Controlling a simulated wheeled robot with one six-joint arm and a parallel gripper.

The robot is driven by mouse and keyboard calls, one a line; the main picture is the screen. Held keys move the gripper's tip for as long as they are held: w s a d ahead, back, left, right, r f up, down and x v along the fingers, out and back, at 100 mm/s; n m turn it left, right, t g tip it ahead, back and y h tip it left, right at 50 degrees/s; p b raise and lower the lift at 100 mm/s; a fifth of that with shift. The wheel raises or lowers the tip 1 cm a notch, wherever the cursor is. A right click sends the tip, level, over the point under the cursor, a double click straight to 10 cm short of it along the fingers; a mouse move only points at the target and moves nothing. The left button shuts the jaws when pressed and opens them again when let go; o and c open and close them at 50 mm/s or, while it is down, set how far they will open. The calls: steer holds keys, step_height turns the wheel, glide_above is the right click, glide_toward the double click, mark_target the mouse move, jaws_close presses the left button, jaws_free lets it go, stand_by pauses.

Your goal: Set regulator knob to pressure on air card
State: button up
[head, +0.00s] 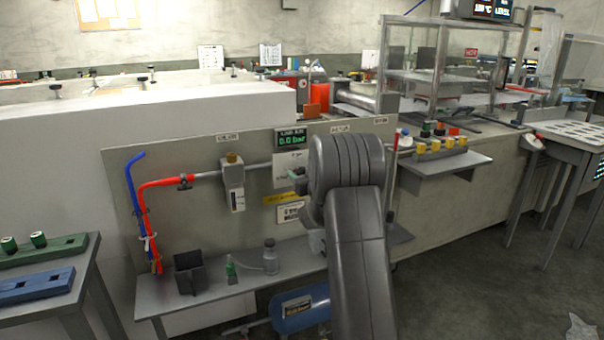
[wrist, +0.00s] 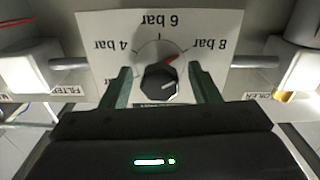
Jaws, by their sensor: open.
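The black regulator knob (wrist: 160,77) sits on a white dial plate (wrist: 100,22), which appears upside down in the wrist view with 4, 6 and 8 bar marks. A red mark shows at the knob's upper right, between 6 and 8 bar; a pale line shows on its face. My gripper (wrist: 161,75) is open, its green fingers on either side of the knob; I cannot tell whether they touch it. In the head view my arm hides the knob, and the display (head: 291,139) reads 0.0 bar. A white card (head: 290,212) hangs below; its text is unreadable.
Pipes run left and right of the dial, with a filter unit (head: 233,175) at left. A red hose (head: 150,200) and blue hose (head: 132,180) hang further left. A shelf below holds a dark bin (head: 189,272) and bottle (head: 270,257). A side shelf (head: 445,160) stands right.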

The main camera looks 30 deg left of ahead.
steer(key=shift+w+a, duration=0.15)
steer(key=shift+a, duration=0.05)
steer(key=c, duration=1)
steer(key=shift+o, duration=0.2)
steer(key=shift+f+b, duration=0.1)
steer(key=shift+b, duration=0.3)
